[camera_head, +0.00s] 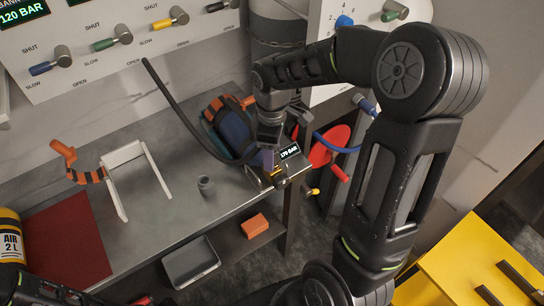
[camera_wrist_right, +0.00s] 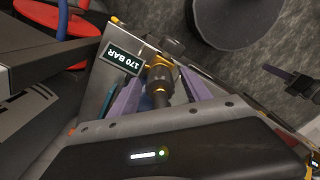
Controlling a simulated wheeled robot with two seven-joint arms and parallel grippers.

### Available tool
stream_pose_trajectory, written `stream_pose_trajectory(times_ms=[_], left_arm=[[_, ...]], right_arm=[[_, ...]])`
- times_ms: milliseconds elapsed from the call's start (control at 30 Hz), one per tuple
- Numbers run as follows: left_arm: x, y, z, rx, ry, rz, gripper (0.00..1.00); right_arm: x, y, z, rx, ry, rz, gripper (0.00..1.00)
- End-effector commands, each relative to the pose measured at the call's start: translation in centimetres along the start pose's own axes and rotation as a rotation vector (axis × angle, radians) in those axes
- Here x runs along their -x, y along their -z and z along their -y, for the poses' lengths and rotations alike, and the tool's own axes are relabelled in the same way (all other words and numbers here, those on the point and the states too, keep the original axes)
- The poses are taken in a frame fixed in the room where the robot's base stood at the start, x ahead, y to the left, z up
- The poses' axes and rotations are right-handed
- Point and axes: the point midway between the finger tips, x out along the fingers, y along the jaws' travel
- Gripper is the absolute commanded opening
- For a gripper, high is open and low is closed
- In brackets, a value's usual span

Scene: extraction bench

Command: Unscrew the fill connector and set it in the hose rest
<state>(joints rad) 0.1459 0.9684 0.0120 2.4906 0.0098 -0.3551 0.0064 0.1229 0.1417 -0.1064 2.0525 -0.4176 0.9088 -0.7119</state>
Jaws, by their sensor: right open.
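The fill connector (camera_wrist_right: 160,76), dark with brass-coloured parts, sits at the unit with the 170 BAR display (camera_wrist_right: 123,57). In the wrist view my right gripper (camera_wrist_right: 158,100) is open, its two purple fingers on either side of the connector; I cannot tell whether they touch it. In the head view the right gripper (camera_head: 270,160) points down beside the display (camera_head: 289,151) and mostly hides the connector. A black hose (camera_head: 185,118) curves down to it from the left. A small grey upright cup (camera_head: 206,185), possibly the hose rest, stands on the bench. My left gripper is not in view.
A white frame stand (camera_head: 160,172) and an orange-handled strap (camera_head: 64,152) are on the metal bench (camera_head: 170,222). Blue and orange gear (camera_head: 228,125) lies behind the gripper. A grey tray (camera_head: 190,262) and an orange block (camera_head: 254,225) lie below. The bench's front middle is clear.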

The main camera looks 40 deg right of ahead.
Motion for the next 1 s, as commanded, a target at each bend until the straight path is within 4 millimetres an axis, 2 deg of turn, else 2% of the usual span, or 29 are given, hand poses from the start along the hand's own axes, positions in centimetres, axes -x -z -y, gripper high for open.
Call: stream_pose_trajectory(times_ms=[1000], left_arm=[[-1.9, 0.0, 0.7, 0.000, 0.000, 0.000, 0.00]], right_arm=[[0.0, 0.0, 0.0, -1.471, 0.001, 0.000, 0.56]])
